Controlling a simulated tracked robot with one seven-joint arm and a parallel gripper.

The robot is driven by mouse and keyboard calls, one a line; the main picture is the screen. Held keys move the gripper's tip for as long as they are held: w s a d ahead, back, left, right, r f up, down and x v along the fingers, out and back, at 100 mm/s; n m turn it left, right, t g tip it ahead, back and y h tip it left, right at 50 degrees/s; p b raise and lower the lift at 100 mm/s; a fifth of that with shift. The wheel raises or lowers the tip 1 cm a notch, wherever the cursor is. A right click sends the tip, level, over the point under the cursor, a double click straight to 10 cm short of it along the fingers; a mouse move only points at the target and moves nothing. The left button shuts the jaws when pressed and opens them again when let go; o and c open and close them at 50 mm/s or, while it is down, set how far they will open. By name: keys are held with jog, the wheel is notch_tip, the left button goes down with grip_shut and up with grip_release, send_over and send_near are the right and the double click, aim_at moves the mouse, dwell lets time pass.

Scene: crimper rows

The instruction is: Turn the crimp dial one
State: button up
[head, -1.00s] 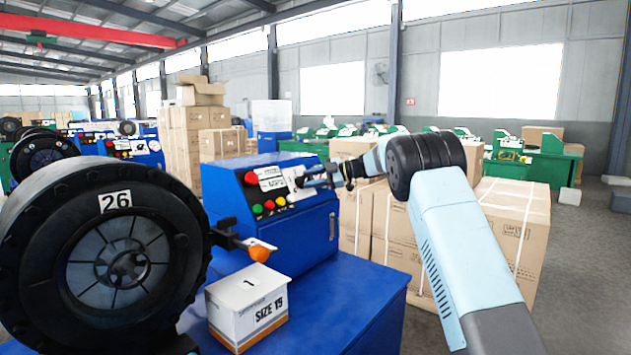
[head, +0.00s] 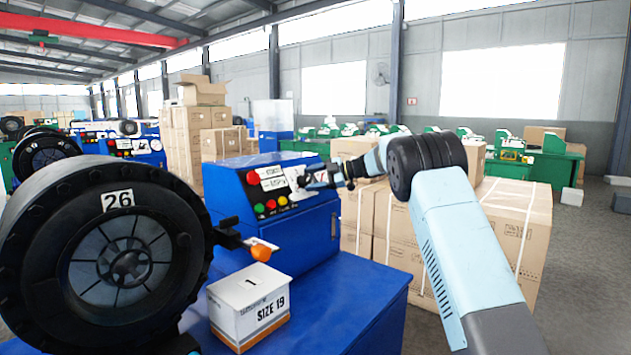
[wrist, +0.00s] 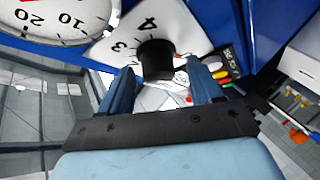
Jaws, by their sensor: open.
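The crimp dial is a black round knob (wrist: 157,60) on a white scale plate (wrist: 117,44) marked with figures including 3 and 4. In the wrist view, my gripper (wrist: 161,68) is open, with one blue finger on each side of the knob. A gap shows beside the fingers, and I cannot tell whether either one touches it. In the head view, my gripper (head: 303,180) is at the sloping front panel of the blue crimper cabinet (head: 285,232). The knob's pointer cannot be made out.
A round gauge (wrist: 55,15) is beside the scale plate. Coloured buttons (head: 270,205) and a red button (head: 253,178) are on the panel. Cartons (head: 500,225) stand behind my arm.

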jog(key=v, duration=1.3)
jog(key=shift+d, duration=0.4)
jog(key=shift+f, duration=0.1)
